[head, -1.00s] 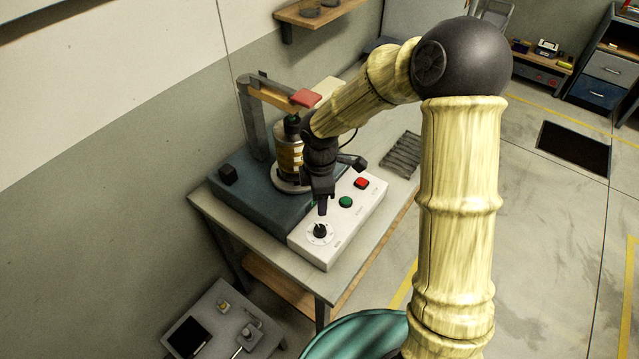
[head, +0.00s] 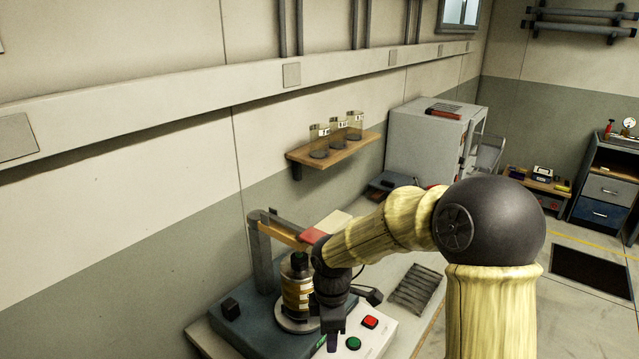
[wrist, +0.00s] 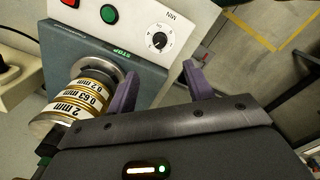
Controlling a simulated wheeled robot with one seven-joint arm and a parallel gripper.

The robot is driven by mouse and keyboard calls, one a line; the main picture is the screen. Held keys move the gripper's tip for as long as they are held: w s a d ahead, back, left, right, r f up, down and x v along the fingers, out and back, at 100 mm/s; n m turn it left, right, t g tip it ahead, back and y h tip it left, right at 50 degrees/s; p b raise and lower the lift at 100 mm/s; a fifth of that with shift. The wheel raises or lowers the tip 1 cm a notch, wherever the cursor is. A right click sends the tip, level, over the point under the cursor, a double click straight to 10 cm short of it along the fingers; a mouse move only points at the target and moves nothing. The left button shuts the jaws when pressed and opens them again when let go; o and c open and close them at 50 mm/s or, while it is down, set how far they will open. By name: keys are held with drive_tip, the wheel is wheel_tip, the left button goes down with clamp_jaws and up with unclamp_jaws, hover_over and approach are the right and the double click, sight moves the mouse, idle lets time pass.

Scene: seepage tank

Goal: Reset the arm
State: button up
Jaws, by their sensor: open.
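My arm reaches out over the machine on the bench. My gripper (head: 331,338) points down near its white control panel (head: 378,338). In the wrist view its two purple fingers (wrist: 160,82) stand apart with nothing between them. The black dial knob (wrist: 159,40) on its white scale lies beyond the fingertips, apart from them. The green button (wrist: 108,14) is to its left; a red button (head: 370,322) shows in the head view. A stack of brass sieves (head: 297,288) with size labels stands on the machine beside my gripper.
The machine's upright post (head: 262,255) and red-ended top arm (head: 313,236) stand close to my wrist. A wall shelf (head: 340,147) with several jars is behind. A grey cabinet (head: 425,140) stands further back. Open floor lies to the right.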

drive_tip(key=s+d+r+m+t, duration=0.2)
drive_tip(key=s+d+m, duration=1)
drive_tip(key=m, duration=0.6)
drive_tip(key=shift+d+r, duration=0.25)
drive_tip(key=shift+d, duration=0.05)
drive_tip(key=shift+w, duration=0.1)
